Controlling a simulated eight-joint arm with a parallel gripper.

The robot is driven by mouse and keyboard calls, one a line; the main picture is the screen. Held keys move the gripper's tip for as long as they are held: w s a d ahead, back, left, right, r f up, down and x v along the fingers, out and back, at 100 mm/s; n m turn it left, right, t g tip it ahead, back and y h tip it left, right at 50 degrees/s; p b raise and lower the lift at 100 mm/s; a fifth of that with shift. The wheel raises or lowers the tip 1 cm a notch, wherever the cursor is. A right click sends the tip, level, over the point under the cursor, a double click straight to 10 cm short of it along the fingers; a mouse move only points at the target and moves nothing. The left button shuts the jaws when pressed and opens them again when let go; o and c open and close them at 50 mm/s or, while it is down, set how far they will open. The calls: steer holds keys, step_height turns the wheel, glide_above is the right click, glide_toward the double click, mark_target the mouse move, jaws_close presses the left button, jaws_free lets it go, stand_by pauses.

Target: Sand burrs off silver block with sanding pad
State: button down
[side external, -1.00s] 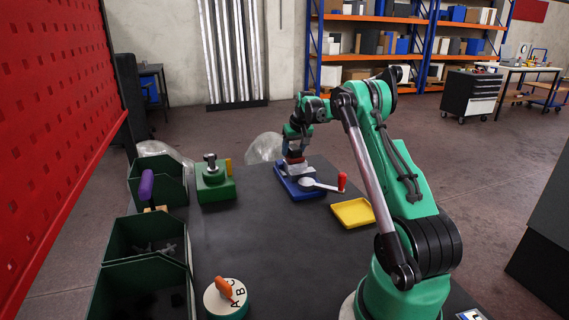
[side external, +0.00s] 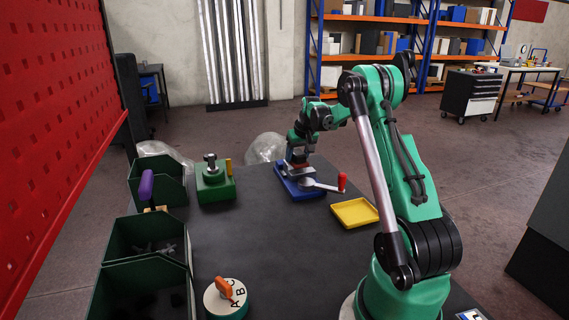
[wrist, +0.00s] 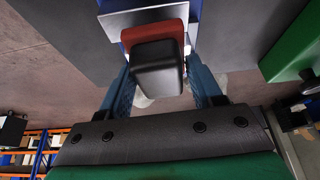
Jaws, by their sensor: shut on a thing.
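My gripper (side external: 300,160) is shut on the sanding pad, which has a red base (wrist: 143,33) and a black grip (wrist: 157,68). The blue fingers stand on both sides of the grip in the wrist view. The silver block (wrist: 116,21) lies just beyond the red base, partly hidden by it. Whether the pad touches the block, I cannot tell. The block sits in the blue clamp fixture (side external: 288,187), which has a silver lever ending in a red knob (side external: 342,181). Burrs are too small to make out.
A yellow tray (side external: 354,212) lies right of the fixture. A green fixture (side external: 215,185) stands to the left, and dark green bins (side external: 147,240) line the left edge. A round dial with an orange pointer (side external: 224,287) is at the front. The middle of the dark table is clear.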

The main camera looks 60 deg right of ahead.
steer(key=shift+s, duration=0.1)
steer(key=shift+r, duration=2.95)
steer(key=shift+r, duration=1.5)
